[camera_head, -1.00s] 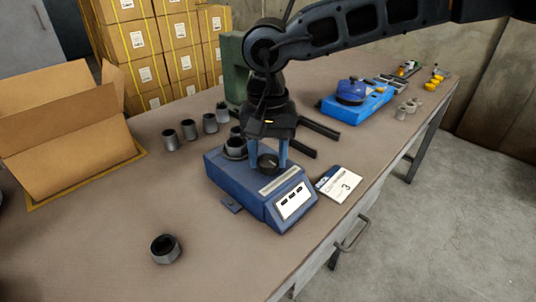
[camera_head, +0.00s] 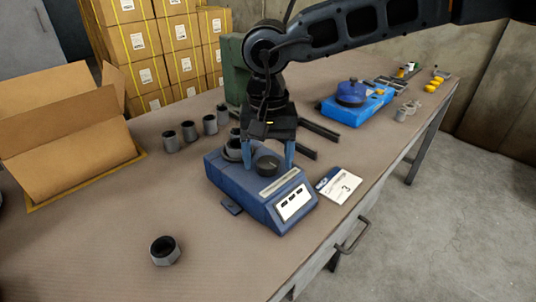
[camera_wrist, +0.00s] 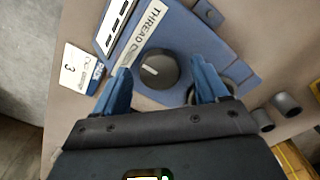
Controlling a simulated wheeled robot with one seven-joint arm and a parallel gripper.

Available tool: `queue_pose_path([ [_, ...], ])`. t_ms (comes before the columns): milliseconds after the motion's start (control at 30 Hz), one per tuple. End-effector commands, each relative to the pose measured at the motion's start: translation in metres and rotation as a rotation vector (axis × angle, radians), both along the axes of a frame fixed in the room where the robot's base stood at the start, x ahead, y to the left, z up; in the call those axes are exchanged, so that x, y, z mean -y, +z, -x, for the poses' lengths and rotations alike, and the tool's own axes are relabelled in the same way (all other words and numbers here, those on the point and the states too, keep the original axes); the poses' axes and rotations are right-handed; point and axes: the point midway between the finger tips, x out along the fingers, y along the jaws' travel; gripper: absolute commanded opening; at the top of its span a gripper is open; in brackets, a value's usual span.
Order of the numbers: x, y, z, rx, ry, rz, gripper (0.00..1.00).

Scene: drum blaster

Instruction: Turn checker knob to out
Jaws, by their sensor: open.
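The thread checker (camera_head: 243,188) is a blue box on the workbench with a white, dark-marked panel on its front. Its round dark knob (camera_head: 268,165) sits on the top face. In the wrist view the knob (camera_wrist: 157,69) shows a pale pointer mark, beside a label reading THREAD; the rest of that label is cut off. My gripper (camera_head: 268,163) is open over the checker, with its blue fingers on either side of the knob. In the wrist view the fingers (camera_wrist: 161,82) stand apart from the knob with gaps. A grey ring (camera_head: 233,150) on the checker is partly hidden behind my gripper.
A card marked 3 (camera_head: 340,186) lies right of the checker. Several grey fittings (camera_head: 190,131) stand behind left, and one (camera_head: 165,250) lies in front. An open cardboard box (camera_head: 65,150) is at left. A blue device (camera_head: 355,103) is farther back.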

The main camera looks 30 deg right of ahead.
Motion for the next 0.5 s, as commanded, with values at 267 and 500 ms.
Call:
queue_pose_path([
  [267,0.000,0.015,0.000,0.001,0.000,0.000,0.73],
  [500,0.000,0.055,-0.001,0.003,0.000,0.001,0.73],
])
